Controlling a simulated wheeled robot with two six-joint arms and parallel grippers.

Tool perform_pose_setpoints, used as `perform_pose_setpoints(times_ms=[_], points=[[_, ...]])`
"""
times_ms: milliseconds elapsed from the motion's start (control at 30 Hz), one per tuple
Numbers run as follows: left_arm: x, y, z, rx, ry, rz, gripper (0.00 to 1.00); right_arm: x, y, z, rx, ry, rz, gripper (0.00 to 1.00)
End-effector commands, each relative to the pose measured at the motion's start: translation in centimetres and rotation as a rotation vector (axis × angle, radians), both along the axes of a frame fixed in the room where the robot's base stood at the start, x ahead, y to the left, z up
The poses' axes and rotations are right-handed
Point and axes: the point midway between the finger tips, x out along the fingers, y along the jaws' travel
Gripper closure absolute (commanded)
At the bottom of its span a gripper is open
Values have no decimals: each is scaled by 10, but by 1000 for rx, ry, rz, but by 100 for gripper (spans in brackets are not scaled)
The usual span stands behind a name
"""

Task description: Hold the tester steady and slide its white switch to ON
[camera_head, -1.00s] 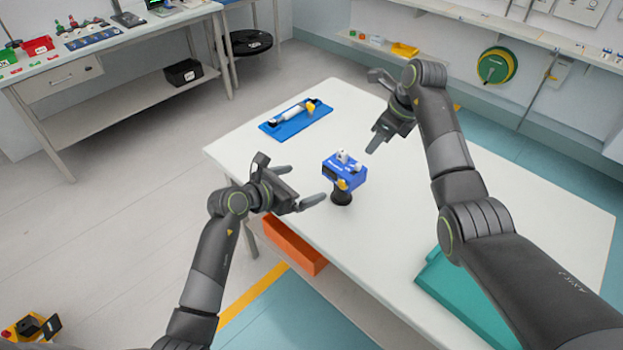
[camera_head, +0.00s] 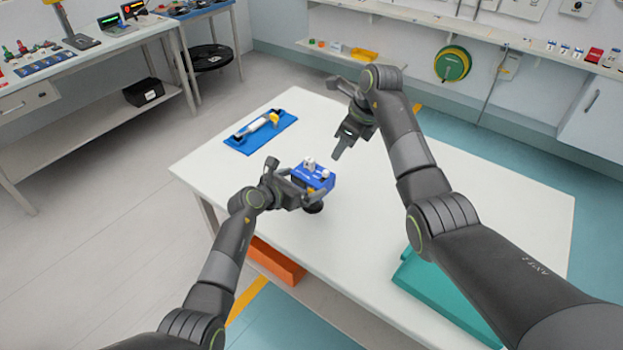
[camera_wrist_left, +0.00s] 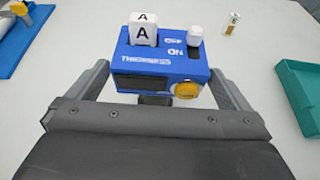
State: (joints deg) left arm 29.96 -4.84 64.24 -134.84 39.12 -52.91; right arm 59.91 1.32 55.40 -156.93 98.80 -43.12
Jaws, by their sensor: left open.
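The blue tester (camera_head: 318,177) stands on a dark round stand on the white table. In the left wrist view the tester (camera_wrist_left: 140,66) has a white block marked A (camera_wrist_left: 143,30), a yellow knob (camera_wrist_left: 187,90) and a white switch (camera_wrist_left: 195,36). The switch sits at the far end, level with the OFF label; ON is printed nearer me. My left gripper (camera_head: 303,193) is open, with a finger on each side of the tester; I cannot tell if they touch it. My right gripper (camera_head: 337,118) is open and empty, above and behind the tester.
A blue tray (camera_head: 241,144) with a white and yellow tool lies at the table's far left. A teal tray (camera_head: 440,290) is at the front right, and an orange bin (camera_head: 275,262) is below the table edge. The table's right half is mostly clear.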

Motion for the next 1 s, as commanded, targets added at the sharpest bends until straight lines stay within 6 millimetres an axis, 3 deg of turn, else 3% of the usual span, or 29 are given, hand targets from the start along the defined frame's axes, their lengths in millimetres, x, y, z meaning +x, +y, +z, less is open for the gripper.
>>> perform_pose_setpoints(times_ms=[433,1000], points=[[28,-24,-14,-2,1,-2,0,0,0,0,0,0,0,64],[33,-28,-18,0,1,0,1,0,0,0,0,0,0,64]])
